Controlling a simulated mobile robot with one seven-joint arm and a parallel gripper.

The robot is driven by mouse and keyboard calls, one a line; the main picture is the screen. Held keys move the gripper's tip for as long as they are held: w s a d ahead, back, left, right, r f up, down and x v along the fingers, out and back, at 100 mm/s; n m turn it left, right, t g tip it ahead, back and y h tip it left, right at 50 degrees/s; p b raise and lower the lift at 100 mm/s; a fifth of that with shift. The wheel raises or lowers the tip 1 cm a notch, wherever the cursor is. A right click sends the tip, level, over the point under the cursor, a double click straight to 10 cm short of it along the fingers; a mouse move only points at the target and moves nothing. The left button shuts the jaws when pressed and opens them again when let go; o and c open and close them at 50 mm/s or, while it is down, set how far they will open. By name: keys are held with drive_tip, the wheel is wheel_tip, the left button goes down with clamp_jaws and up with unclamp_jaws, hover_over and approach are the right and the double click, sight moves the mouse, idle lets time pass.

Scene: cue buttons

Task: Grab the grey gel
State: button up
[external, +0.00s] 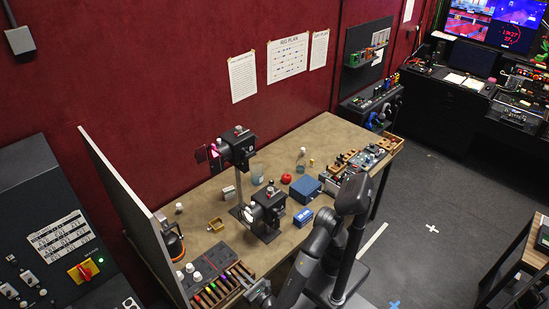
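A wooden rack (243,268) at the table's front left holds a row of slim pieces with coloured ends, possibly the gels. I cannot pick out a grey one for certain at this size. My gripper (257,291) is low at the front edge of the table, just right of the rack's near part. Its fingers are too small and dark to tell whether they are open or shut, or whether they touch anything in the rack.
A black panel with white knobs (196,277) lies left of the rack. Two black stage lamps (237,148) (265,212) stand behind it. A blue box (305,189), a small blue carton (303,217) and a red round thing (286,178) sit farther right. A grey partition (130,205) closes the left end.

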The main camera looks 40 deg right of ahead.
approach(232, 280)
drive_tip(key=w, duration=1)
drive_tip(key=shift+w+d+f, duration=0.1)
drive_tip(key=shift+w+f, duration=0.25)
drive_tip(key=shift+f, duration=0.05)
clamp_jaws()
